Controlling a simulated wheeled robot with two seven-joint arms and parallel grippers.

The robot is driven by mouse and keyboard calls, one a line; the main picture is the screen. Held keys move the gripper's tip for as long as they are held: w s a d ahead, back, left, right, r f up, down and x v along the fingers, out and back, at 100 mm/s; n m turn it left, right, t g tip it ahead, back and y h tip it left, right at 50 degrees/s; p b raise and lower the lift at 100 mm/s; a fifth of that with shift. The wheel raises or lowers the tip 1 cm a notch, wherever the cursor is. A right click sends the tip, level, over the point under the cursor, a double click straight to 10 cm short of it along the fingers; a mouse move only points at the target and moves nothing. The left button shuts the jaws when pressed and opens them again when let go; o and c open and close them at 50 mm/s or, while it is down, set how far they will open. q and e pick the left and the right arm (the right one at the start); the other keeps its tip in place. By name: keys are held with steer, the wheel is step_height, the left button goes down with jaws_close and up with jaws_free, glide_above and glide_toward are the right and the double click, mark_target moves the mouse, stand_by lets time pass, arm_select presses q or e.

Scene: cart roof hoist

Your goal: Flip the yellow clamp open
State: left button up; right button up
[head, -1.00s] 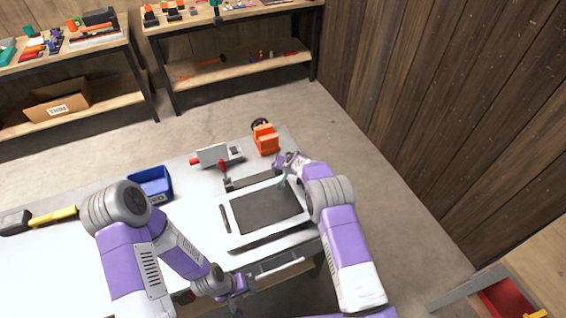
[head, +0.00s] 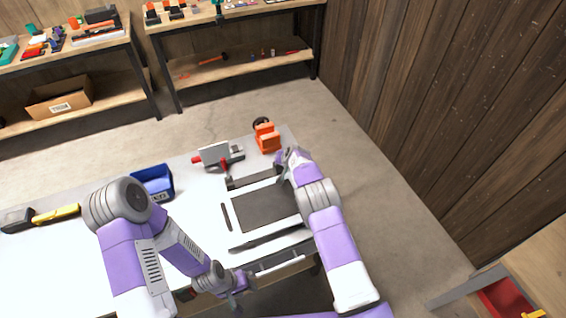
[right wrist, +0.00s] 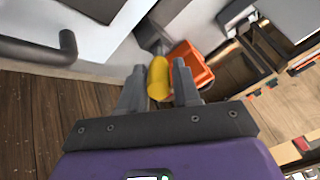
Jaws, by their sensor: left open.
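The yellow clamp (right wrist: 158,78) shows in the right wrist view as a short, rounded yellow handle between the two fingers of my right gripper (right wrist: 159,80). The fingers stand apart on either side of it, with a gap at least on the right side. In the head view my right gripper (head: 282,162) is at the far right corner of the dark-topped panel, and the clamp is hidden there. My left gripper (head: 240,284) is open and empty by the table's near edge, far from the clamp.
An orange device (head: 267,138) stands just behind my right gripper and shows close behind the clamp in the wrist view (right wrist: 188,65). A grey vise-like tool (head: 218,155) and a blue bin (head: 152,184) are on the table to the left. A handle bar (head: 280,264) runs along the front.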

steer(key=o, duration=0.3)
steer(key=shift+s+d+r, duration=0.15)
steer(key=shift+r, duration=0.25)
steer(key=shift+v, duration=3.3)
